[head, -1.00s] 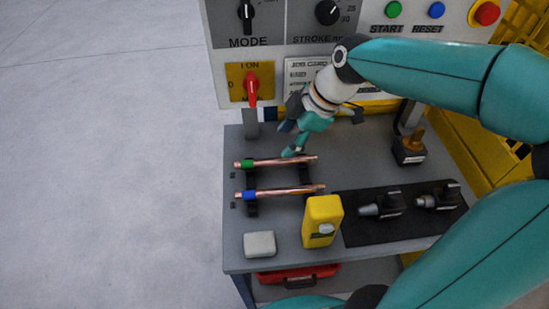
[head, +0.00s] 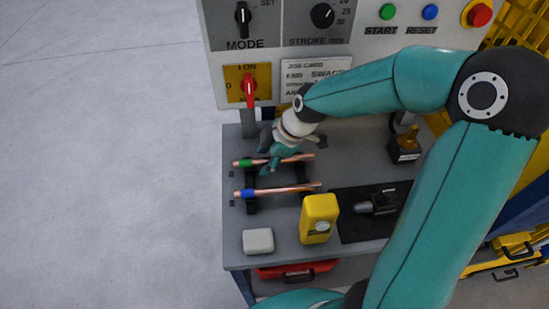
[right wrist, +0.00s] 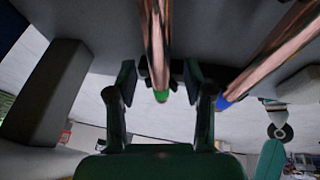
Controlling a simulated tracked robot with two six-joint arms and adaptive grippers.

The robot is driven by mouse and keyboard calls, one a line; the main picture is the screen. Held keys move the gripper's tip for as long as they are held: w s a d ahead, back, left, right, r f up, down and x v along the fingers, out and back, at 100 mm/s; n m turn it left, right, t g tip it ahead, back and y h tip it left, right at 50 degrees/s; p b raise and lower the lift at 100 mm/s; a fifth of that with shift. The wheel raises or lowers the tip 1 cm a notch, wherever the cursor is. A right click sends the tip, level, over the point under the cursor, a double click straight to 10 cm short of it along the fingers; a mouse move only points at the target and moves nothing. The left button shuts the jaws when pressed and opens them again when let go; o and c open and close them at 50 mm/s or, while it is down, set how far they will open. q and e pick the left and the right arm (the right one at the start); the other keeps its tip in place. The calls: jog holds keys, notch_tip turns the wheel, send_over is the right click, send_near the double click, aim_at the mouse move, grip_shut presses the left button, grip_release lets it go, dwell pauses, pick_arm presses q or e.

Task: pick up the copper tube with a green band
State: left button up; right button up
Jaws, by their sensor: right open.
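The copper tube with a green band (head: 242,163) lies on a dark rack on the workbench, above the blue-banded tube in the head view. In the right wrist view the green-banded tube (right wrist: 155,40) runs down the middle, its green end between the two fingers. My right gripper (head: 268,167) is at this tube, hiding part of it near the green band. In the right wrist view the right gripper (right wrist: 160,95) is open, with a finger on each side of the tube and gaps visible. My left gripper is not in view.
A copper tube with a blue band (head: 250,193) lies parallel and close by. A yellow device (head: 319,217), a grey block (head: 258,241) and a black mat (head: 350,228) are toward the front. A control panel with a red switch (head: 249,88) stands behind.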

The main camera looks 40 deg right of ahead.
grip_shut()
jog(key=shift+r, duration=0.15)
